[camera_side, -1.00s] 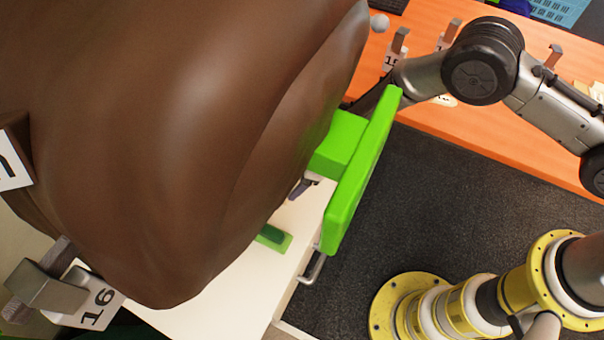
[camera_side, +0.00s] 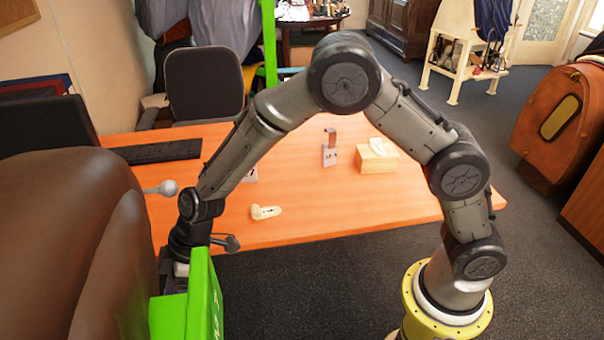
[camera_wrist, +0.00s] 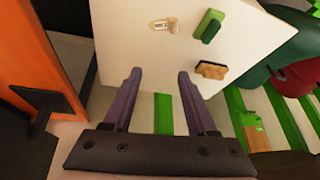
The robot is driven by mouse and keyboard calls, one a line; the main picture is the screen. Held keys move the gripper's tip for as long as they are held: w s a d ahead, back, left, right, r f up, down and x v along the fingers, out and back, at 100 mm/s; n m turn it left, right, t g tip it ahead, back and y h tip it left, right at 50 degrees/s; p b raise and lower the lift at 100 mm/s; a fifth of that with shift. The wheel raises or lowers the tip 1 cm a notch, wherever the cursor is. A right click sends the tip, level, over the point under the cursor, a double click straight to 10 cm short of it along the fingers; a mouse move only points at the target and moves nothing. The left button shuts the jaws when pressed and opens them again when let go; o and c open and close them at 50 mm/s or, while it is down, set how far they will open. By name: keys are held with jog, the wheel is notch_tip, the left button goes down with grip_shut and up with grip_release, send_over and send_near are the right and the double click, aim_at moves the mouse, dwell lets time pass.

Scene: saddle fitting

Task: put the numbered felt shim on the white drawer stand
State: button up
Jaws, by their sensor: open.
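My gripper (camera_wrist: 159,74) shows in the wrist view with its two dark purple fingers apart and nothing between them. Beyond the fingertips is the white top of the drawer stand (camera_wrist: 125,35). A small cream tab with a dark mark (camera_wrist: 163,23) lies on this top; I cannot read the mark. In the side view, a cream piece with a dark mark (camera_side: 265,212) lies on the orange desk, apart from my gripper. I cannot tell which of these is the numbered felt shim. The brown saddle and green frame hide my fingertips in the side view.
A green block (camera_wrist: 208,25) and a tan sponge-like piece (camera_wrist: 211,70) also lie on the white top. The brown saddle (camera_side: 75,240) and green frame (camera_side: 205,300) crowd my wrist. The orange desk (camera_side: 330,215) holds a numbered clip (camera_side: 330,155) and a box (camera_side: 377,160).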

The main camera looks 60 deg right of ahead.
jog(key=s+d+r+m+t+h, duration=0.15)
jog(key=s+d+r, duration=0.25)
jog(key=d+r, duration=0.45)
jog(key=s+d+r+m+y, duration=0.1)
jog(key=s+d+r+m, duration=0.25)
jog(key=d+r, duration=0.5)
jog(key=s+d+r+m+t+h, duration=0.1)
jog(key=s+d+m+h, duration=0.1)
jog(key=s+d, duration=0.4)
jog(key=s+d+r+m+h, duration=0.2)
jog(key=s+d+m, duration=0.2)
jog(key=s+d, duration=0.3)
jog(key=s, duration=0.5)
jog(key=shift+s+d+r+t, duration=0.15)
jog(key=shift+s+d+t, duration=0.1)
jog(key=shift+d+t, duration=0.1)
